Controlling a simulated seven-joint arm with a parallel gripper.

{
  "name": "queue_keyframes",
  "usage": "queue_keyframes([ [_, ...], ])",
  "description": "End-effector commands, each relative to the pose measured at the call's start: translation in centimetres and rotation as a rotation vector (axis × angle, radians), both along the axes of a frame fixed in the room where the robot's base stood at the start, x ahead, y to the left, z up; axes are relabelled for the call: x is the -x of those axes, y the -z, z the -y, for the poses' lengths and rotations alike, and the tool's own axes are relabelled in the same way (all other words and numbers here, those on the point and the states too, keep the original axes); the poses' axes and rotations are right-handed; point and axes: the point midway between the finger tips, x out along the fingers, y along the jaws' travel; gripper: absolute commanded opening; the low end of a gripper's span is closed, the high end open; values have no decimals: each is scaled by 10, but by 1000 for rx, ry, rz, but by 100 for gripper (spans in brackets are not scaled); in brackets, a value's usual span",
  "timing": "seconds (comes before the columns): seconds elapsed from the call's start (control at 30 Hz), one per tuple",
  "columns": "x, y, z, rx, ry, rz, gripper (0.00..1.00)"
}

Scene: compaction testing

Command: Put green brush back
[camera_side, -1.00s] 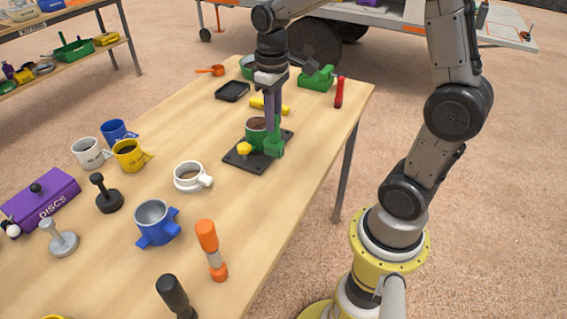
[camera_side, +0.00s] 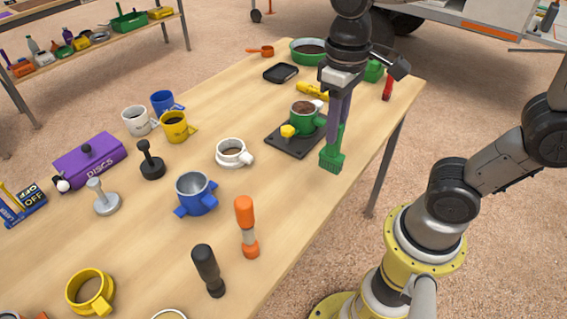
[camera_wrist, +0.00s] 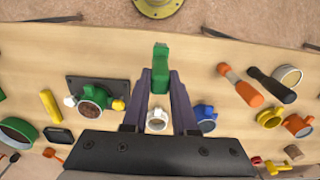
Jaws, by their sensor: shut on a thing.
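The green brush (camera_side: 332,156) hangs upright below my gripper (camera_side: 338,118), over the table's right edge in the side view. My gripper is shut on the brush's upper part, and its green bristle block points down. In the wrist view the brush (camera_wrist: 160,68) sits between the fingertips (camera_wrist: 160,85). To its left stands a green cup (camera_side: 307,117) holding dark soil, on a black plate (camera_side: 290,140) with a yellow knob. The green cup and plate also show in the wrist view (camera_wrist: 96,96). Whether the brush touches the table is hard to tell.
A white cup (camera_side: 232,152), blue cup (camera_side: 196,194), orange-ended tool (camera_side: 246,226) and black-handled tool (camera_side: 208,270) stand left and in front. A black tray (camera_side: 281,73), yellow tool (camera_side: 312,91), green object (camera_side: 373,71) and red object (camera_side: 388,88) lie farther back. The table's right edge is close.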

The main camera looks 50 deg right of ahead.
Motion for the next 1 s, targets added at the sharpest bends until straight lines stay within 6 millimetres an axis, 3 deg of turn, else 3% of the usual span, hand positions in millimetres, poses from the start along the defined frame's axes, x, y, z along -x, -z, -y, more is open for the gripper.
queue_keyframes([
  [0.23, -57, 27, -9, 1, 1, -4, 0],
  [0.4, -81, 56, -12, 1, 1, -4, 0],
  [0.77, -105, 86, -16, 0, 1, -3, 0],
  [1.0, -106, 114, -16, 0, 1, 0, 0],
])
